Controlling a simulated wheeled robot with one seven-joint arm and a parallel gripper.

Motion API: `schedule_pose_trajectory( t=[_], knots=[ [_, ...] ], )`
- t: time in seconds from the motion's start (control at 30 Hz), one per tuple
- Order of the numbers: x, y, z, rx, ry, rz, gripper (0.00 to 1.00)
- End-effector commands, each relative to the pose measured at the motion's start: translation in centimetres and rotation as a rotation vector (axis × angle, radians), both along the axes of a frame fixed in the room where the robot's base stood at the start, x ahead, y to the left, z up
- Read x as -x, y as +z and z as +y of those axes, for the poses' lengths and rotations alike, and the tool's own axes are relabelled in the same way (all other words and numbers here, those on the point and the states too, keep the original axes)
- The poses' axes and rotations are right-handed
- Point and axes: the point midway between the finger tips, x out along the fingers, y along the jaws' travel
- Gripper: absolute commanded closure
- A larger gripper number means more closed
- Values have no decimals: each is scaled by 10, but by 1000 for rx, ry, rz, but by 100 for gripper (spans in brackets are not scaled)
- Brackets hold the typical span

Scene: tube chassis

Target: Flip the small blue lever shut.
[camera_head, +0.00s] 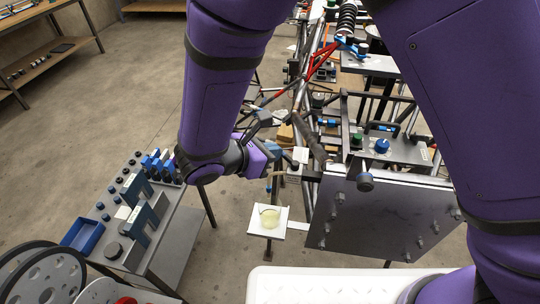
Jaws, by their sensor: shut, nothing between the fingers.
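My gripper (268,150) is at the end of my purple arm, left of the middle of the picture, beside the left edge of the tube chassis (300,95). Its fingers are small and partly hidden by the wrist, and they look shut with nothing seen between them. I cannot clearly pick out the small blue lever. A small blue part (362,47) sits by the black coil spring at the top of the chassis, apart from my gripper. I cannot tell if it is the lever or how it stands.
A grey panel (395,215) and a box with a blue knob (382,146) are right of my gripper. A tool table (172,245) stands left. Open floor lies at upper left.

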Motion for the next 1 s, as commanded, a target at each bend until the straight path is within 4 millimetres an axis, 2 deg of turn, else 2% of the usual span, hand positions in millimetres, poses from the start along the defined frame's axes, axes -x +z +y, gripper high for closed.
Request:
schedule_pose_trajectory(
  t=[0.67, 1.0],
  knots=[
    [-28, -1, -23, 0, -620, 2, 100],
    [-25, 0, -23, 0, -611, 0, 100]
  ],
)
